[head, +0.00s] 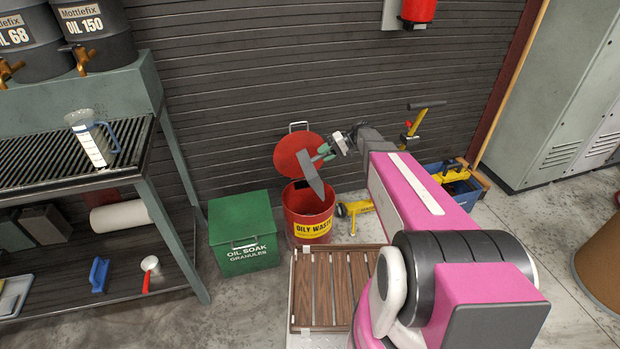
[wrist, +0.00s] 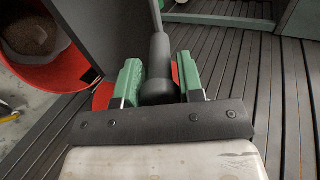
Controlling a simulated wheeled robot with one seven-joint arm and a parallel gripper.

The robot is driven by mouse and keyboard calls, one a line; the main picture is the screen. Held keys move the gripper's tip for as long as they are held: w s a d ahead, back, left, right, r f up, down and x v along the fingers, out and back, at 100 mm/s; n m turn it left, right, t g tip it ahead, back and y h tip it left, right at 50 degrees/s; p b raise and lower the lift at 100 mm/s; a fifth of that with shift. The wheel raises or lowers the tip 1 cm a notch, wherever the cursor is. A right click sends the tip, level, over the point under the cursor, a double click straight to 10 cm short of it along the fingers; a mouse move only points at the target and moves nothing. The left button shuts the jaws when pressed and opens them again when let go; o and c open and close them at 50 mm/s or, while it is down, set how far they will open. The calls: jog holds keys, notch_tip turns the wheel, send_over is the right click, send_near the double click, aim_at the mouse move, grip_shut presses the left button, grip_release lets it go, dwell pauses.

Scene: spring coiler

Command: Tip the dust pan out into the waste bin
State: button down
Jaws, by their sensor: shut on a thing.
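The red waste bin (head: 308,222), marked OILY WASTE, stands on the floor by the slatted wall, with its round red lid (head: 290,153) up. My gripper (head: 325,151) is above the bin. In the wrist view its green fingers (wrist: 159,78) are shut on the black handle (wrist: 160,58) of the dust pan. The grey dust pan (head: 311,173) is steeply tilted, its lower end at the bin's mouth. Brown granular matter (wrist: 28,28) shows inside a red rim in the wrist view. I cannot tell whether anything is left on the pan.
A green oil soak granules box (head: 245,232) stands left of the bin. A wooden slatted platform (head: 335,285) is in front of it. A yellow tool (head: 354,208) and a blue crate (head: 455,185) are at its right. A workbench (head: 75,160) fills the left side.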

jog(key=shift+r, duration=3.35)
jog(key=w+d+r+m+t+h, duration=0.3)
jog(key=r+m, duration=0.4)
jog(key=r, duration=0.5)
jog(key=w+d+r+m+t+h, duration=0.3)
jog(key=d+r+m+t+h, duration=0.2)
jog(key=r, duration=0.8)
jog(key=w+d+r+m+t+h, duration=0.4)
jog(key=r+m+t, duration=0.4)
jog(key=r, duration=0.5)
jog(key=shift+d+r+m, duration=0.15)
jog(key=shift+d+m, duration=0.3)
jog(key=shift+m, duration=0.15)
